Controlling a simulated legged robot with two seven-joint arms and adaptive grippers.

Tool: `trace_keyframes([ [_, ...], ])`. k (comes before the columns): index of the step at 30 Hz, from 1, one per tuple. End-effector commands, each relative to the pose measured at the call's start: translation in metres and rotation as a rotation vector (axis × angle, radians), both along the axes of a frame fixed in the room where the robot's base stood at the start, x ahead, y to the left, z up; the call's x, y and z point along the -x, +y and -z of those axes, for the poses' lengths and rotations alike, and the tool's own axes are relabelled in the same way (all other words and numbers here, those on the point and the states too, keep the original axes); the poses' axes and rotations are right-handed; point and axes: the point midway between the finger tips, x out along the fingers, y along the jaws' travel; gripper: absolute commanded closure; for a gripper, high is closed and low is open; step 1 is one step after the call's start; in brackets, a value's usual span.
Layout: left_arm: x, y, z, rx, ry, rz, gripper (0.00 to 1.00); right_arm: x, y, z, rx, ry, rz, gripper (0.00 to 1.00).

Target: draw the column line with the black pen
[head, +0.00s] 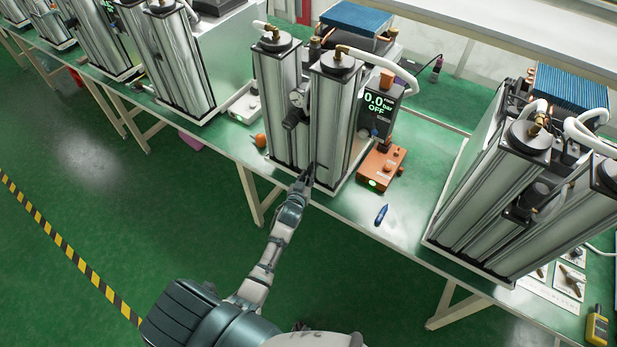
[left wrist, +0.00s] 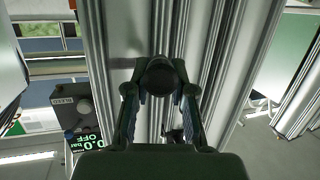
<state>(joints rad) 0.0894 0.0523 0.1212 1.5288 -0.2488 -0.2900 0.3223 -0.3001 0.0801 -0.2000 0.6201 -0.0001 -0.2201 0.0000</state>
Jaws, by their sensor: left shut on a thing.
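My left gripper (head: 304,180) is at the lower front of the middle pair of silver sieve columns (head: 332,118), close against the right column. In the left wrist view its two fingers (left wrist: 160,92) are closed around a dark round-ended thing, which looks like the black pen (left wrist: 159,76) seen end on. The silver column faces (left wrist: 205,50) fill the view right behind it. I cannot tell whether the pen tip touches the column. No drawn line can be made out on the column. My right gripper is not in view.
A blue pen (head: 381,215) lies on the green bench (head: 345,206). An orange box (head: 381,166) with a green light and a display (head: 376,106) reading 0.0 bar OFF stand right of the columns. Another column unit (head: 490,190) is at the right. A yellow device (head: 597,328) lies lower right.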

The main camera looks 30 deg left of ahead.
Motion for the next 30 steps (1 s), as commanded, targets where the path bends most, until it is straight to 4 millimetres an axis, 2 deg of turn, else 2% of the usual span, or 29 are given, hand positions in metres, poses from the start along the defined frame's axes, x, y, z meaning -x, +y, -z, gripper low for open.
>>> trace_keyframes([
  [16,0.053,0.004,-0.002,0.000,0.002,0.000,1.00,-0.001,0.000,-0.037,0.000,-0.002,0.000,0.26],
  [30,0.061,0.005,0.000,0.000,0.001,0.000,1.00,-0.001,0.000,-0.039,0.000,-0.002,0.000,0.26],
])
